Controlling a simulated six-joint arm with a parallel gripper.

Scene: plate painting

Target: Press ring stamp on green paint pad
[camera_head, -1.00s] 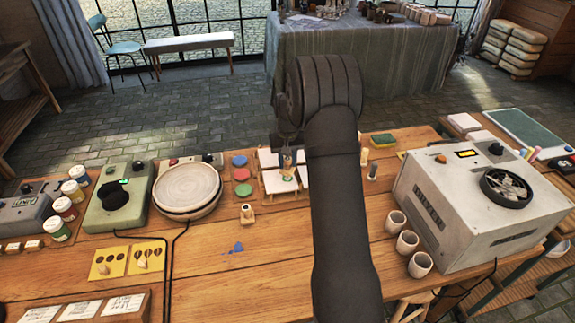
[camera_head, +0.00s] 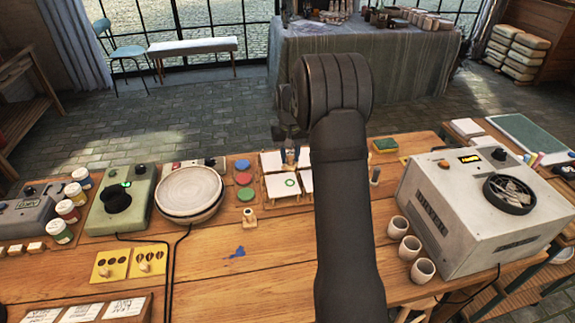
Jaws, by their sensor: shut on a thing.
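The green paint pad (camera_head: 245,194) is the nearest in a column of round pads, below the red pad (camera_head: 243,179) and the blue pad (camera_head: 242,164). My gripper (camera_head: 290,147) is shut on a small stamp (camera_head: 290,157) above the white tiles, to the right of the pads. The stamp's face is hidden, so its shape cannot be read. A green ring mark (camera_head: 291,181) shows on a white tile (camera_head: 283,193) just below the stamp. The stamp appears clear of the tile and apart from the green pad.
A small wooden stamp (camera_head: 249,217) stands in front of the green pad. A plate (camera_head: 190,190) sits left of the pads. My arm covers the table's middle right. Cups (camera_head: 398,227) and a grey machine (camera_head: 460,215) stand at right.

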